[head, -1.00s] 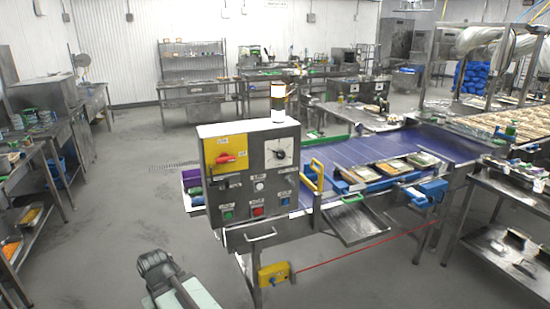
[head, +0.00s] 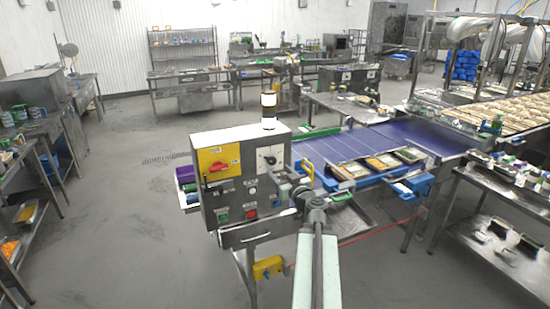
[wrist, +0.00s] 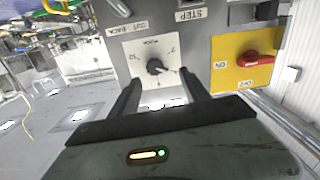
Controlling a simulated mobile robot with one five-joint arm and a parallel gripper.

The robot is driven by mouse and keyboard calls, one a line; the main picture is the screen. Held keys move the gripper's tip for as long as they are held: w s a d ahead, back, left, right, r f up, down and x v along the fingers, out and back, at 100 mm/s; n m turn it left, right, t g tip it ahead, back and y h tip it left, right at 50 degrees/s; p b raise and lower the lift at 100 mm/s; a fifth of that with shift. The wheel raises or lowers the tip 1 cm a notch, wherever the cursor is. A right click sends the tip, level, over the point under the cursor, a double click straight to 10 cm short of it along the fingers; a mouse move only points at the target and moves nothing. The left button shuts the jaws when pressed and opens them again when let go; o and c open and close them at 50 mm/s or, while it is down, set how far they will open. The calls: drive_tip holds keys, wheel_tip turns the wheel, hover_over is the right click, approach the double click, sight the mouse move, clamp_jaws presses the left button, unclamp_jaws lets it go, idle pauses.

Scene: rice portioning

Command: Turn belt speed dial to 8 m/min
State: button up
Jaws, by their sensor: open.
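The belt speed dial (head: 270,158) is a small black knob on a white plate at the upper right of the grey control box (head: 240,180). In the wrist view the black dial knob (wrist: 155,67) shows at close range on its white plate. In the head view my gripper (head: 292,188) is in front of the box's right side.
A red switch on a yellow plate (head: 218,167) sits left of the dial. Green (head: 223,216) and red (head: 250,214) buttons are below. A yellow rail (head: 308,170) and the blue belt (head: 345,155) with trays lie to the right.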

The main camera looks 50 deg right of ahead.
sight(273, 161)
drive_tip(key=x, duration=0.3)
drive_tip(key=d+x, duration=0.1)
drive_tip(key=x, duration=0.3)
drive_tip(key=shift+w+d+r, duration=0.1)
drive_tip(key=shift+w+r, duration=0.05)
clamp_jaws()
